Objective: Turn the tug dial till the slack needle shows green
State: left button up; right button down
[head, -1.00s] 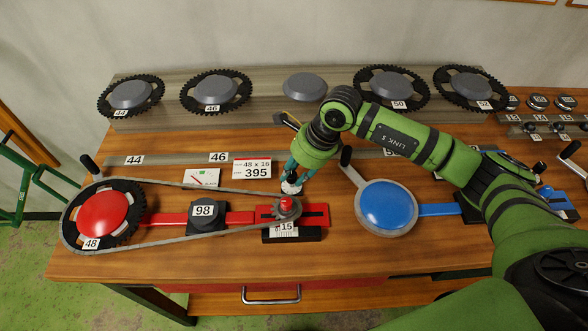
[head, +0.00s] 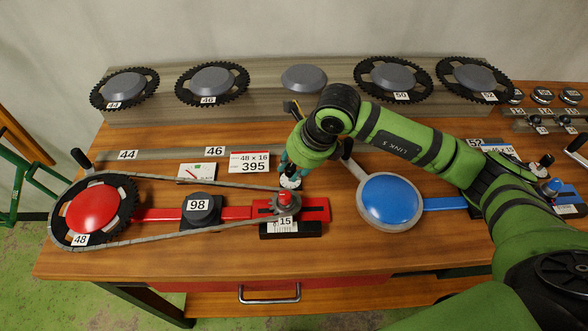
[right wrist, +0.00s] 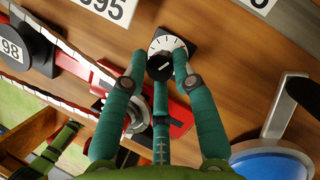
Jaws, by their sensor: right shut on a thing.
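The tug dial (right wrist: 167,58) is a round white marked dial with a black knob, on a dark square base. My right gripper (right wrist: 158,70) is shut on its knob from above; the head view shows the same grip (head: 291,178), with the fingers hiding part of the dial. The slack gauge (head: 204,173) is a small white card behind the chain, with a thin red needle; whether the needle lies on green is too small to tell. The grey chain (head: 150,238) loops around the large red-centred sprocket (head: 97,208) and the small red-topped sprocket (head: 285,199). My left gripper is not in view.
A blue disc (head: 390,201) with a crank stands right of the dial. A block marked 98 (head: 201,210) sits inside the chain loop. Spare sprockets (head: 212,82) line the rear rack. The bench front (head: 150,263) is clear.

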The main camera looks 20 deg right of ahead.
jog(key=shift+w+a+r+m+t+h+b, duration=0.15)
jog(key=shift+m+t+b, duration=0.1)
jog(key=shift+m+b, duration=0.35)
jog(key=shift+w+d+r+m+t+h+b, duration=0.15)
jog(key=shift+m+t+b, duration=0.2)
jog(key=shift+m, duration=0.45)
jog(key=shift+a, duration=0.1)
jog(key=c, duration=1)
grip_release()
jog(key=shift+c, duration=0.2)
jog(key=shift+f, duration=0.15)
jog(key=shift+s, duration=0.1)
jog(key=v, duration=1.2)
jog(key=shift+w, duration=0.3)
